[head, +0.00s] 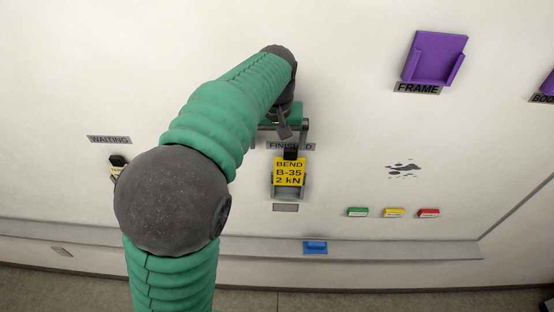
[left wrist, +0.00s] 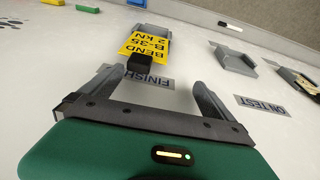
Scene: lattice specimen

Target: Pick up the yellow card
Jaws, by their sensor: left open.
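The yellow card (head: 289,173) reads "BEND B-35 2 kN" and sits at a grey holder (head: 289,194) below the FINISHED label (head: 278,145). A black block (head: 291,153) is at the card's upper edge. In the left wrist view the card (left wrist: 146,43) appears upside down, beyond the fingertips, with the black block (left wrist: 140,63) nearest me. My left gripper (head: 281,139) is just above the card in the head view, open and empty. Its two fingers (left wrist: 150,78) are spread toward the block, which shows between their tips. My right gripper is not in view.
Another card (head: 113,170) under the WAITING label (head: 109,140) is mostly hidden by my arm. A purple frame (head: 434,58) is at upper right. A blue block (head: 315,248) lies on the ledge (head: 400,250).

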